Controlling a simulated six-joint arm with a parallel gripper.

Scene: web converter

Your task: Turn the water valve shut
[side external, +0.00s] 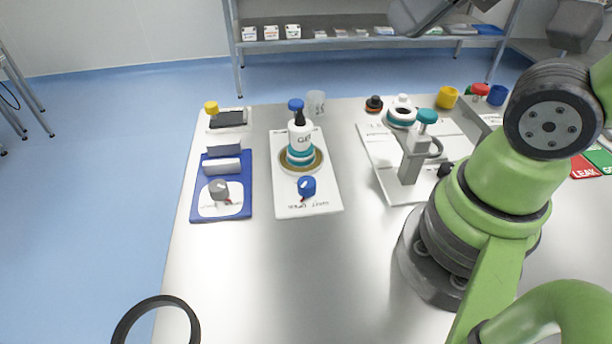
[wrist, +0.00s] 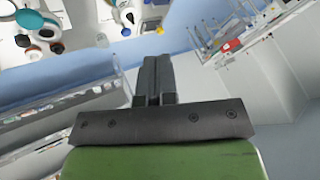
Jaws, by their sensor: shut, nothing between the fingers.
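A blue valve knob (side external: 307,187) stands at the near end of a white plate (side external: 325,205), with a small red mark at its base and lettering beside it too small to read surely. A grey knob (side external: 219,190) on a white oval sits on a blue plate (side external: 242,206) to its left. I take the blue knob as the water valve, but the lettering does not confirm this. In the wrist view, my gripper (wrist: 158,62) is shut and empty, pointing past the table toward the floor and walls.
A white bottle (side external: 300,138) stands in a round dish behind the blue knob. A grey clamp stand with a teal knob (side external: 427,117) rises to the right. Small jars (side external: 447,97) and caps line the back edge. The table (side external: 255,280) is bare in front.

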